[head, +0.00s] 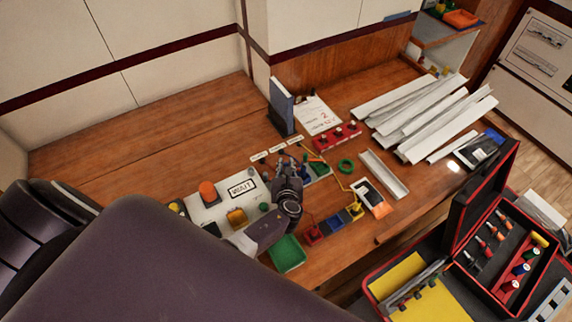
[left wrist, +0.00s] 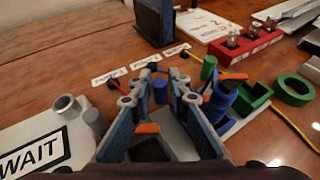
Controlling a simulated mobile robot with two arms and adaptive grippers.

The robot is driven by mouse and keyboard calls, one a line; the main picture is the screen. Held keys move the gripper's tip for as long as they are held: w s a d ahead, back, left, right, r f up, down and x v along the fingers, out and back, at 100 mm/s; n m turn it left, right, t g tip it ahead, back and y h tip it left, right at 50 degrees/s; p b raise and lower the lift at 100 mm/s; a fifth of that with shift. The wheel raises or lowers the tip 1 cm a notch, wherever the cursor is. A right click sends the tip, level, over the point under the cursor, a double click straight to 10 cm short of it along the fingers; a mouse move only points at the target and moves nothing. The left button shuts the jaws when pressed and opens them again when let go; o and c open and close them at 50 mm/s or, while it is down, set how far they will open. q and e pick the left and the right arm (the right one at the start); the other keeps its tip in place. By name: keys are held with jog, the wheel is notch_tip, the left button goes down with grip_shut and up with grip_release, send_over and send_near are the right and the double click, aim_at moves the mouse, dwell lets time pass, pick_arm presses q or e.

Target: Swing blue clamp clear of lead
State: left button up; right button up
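My left gripper (left wrist: 160,88) is open over the breaker rows, its two fingers apart. It also shows in the head view (head: 289,176), where it hides most of the clamps. In the left wrist view, a short blue cylinder (left wrist: 160,91) stands between the fingers, with no clear contact. Another blue part (left wrist: 223,98) lies just right of the right finger, partly hidden. I cannot tell which of these belongs to the blue clamp. Thin leads, including a red one (left wrist: 113,76), run near the row labels (left wrist: 108,77). A green post (left wrist: 208,68) stands right of the fingers. My right gripper is not in view.
A WAIT panel (head: 241,188) lies left of the gripper. A red holder (head: 336,138), green ring (head: 346,166) and dark blue upright block (head: 281,104) stand behind and right. A green tray (head: 287,253) is in front. White channels (head: 425,112) cover the right; the back-left bench is clear.

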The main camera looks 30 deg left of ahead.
pick_arm(q)
jog(key=shift+o, duration=1.2)
jog(key=shift+s+d+r, duration=0.2)
jog(key=shift+s+d, duration=0.15)
jog(key=shift+s, duration=0.2)
jog(key=v, duration=1)
jog(key=shift+s+d+r, duration=0.15)
jog(key=shift+s+d, duration=0.05)
jog(key=shift+s, duration=0.1)
